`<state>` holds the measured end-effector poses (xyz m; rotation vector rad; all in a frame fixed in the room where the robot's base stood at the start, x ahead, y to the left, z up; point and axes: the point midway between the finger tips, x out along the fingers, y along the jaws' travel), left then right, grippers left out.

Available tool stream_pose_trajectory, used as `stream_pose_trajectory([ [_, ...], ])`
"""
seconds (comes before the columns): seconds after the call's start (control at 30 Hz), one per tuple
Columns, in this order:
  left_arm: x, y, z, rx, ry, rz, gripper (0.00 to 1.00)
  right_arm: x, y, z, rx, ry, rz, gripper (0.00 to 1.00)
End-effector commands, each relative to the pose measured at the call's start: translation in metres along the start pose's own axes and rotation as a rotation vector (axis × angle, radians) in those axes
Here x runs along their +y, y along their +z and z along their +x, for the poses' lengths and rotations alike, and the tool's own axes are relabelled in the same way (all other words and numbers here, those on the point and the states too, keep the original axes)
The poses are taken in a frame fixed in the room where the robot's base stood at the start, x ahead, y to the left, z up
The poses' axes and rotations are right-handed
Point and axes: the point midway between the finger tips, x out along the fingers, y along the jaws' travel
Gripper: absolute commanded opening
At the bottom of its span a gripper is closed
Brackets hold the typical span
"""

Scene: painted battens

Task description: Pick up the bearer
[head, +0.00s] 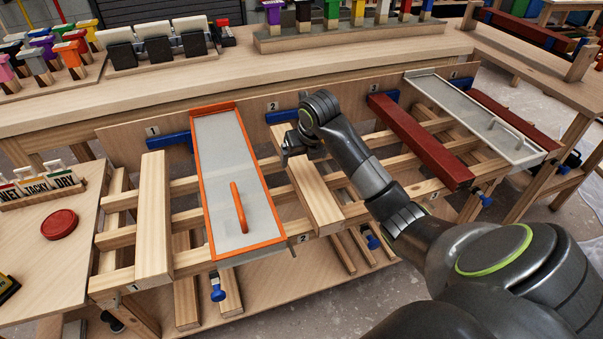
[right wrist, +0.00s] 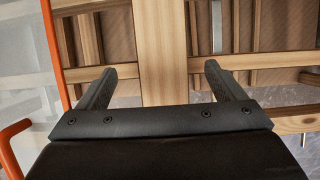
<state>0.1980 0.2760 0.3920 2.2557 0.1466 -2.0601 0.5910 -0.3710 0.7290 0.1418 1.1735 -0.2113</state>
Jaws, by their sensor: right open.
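The bearer, seen as a bare pale wooden bar (head: 315,195), lies across the rack rails near the second number 2 label. Its far part is partly hidden by my right gripper (head: 300,149). In the right wrist view the bar (right wrist: 161,40) runs up the middle, between the two fingers of my right gripper (right wrist: 159,70). The fingers are apart, with a gap on each side of the bar. I cannot tell how far above the bar they are. My left gripper is not in view.
An orange-framed screen with a handle (head: 226,170) lies just left of the bar. A dark red batten (head: 420,142) lies to the right, then a white-framed screen (head: 470,115). Another bare wooden bar (head: 153,215) lies at the far left. Blue clamps (head: 168,141) line the back board.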

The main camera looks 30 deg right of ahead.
Motion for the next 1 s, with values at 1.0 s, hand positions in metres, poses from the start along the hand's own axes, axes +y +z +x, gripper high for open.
stream_pose_trajectory([
  [1.0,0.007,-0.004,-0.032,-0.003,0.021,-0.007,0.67,-0.003,0.001,0.073,-0.001,0.000,-0.001,0.76],
])
